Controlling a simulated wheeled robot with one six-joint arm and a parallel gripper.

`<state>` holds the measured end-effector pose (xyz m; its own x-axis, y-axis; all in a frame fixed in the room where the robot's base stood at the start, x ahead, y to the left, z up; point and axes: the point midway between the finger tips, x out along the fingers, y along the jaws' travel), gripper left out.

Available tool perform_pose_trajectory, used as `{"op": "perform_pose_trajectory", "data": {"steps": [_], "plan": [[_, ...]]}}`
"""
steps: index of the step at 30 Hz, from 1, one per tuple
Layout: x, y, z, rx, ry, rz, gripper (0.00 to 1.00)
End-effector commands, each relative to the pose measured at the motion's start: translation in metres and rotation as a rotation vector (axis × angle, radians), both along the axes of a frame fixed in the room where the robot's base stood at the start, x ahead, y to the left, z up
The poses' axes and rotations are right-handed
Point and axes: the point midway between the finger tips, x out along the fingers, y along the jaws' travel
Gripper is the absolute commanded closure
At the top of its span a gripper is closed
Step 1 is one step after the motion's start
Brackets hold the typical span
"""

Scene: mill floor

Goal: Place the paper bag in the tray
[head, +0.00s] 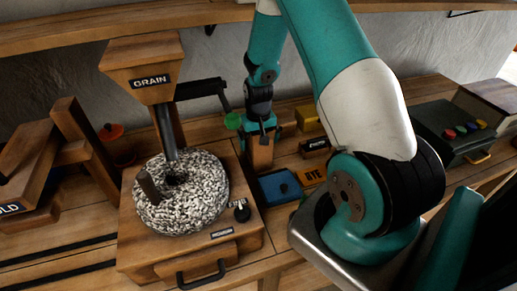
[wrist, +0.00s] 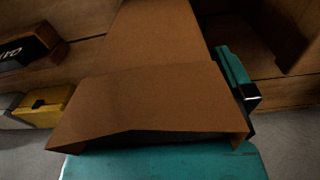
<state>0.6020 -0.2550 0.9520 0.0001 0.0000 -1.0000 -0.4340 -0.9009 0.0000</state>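The brown paper bag (head: 260,153) hangs upright below my gripper (head: 260,128) in the head view, close to the counter behind the blue piece. In the wrist view the bag (wrist: 150,95) fills the middle. One teal finger with a dark tip shows at its right side; the other finger is hidden by the bag. My gripper appears shut on the bag. Whether the bag's base touches the counter is unclear.
The mill (head: 245,240) with its speckled stone (head: 200,205) and GRAIN hopper (head: 150,68) stands left of the bag. A yellow box (head: 308,116), a dark labelled block (head: 315,147) and an orange RYE block (head: 311,177) stand to the right. A control box (head: 460,130) is farther right.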

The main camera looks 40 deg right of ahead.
Motion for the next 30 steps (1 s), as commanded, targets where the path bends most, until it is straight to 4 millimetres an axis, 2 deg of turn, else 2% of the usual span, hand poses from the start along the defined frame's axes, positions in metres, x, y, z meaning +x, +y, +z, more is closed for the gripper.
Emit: {"op": "perform_pose_trajectory", "data": {"steps": [1,6,7,9,20,26,30], "plan": [[0.0,0.0,0.0,0.0,0.0,0.0,0.09],[0.0,0.0,0.0,0.0,0.0,0.0,0.48],[0.0,0.0,0.0,0.0,0.0,0.0,0.53],[0.0,0.0,0.0,0.0,0.0,0.0,0.57],[0.001,0.0,0.007,0.0,-0.001,0.0,0.57],[0.001,-0.001,0.034,-0.003,-0.005,0.0,0.57],[0.001,-0.001,0.066,-0.003,-0.007,0.0,0.57]]}}
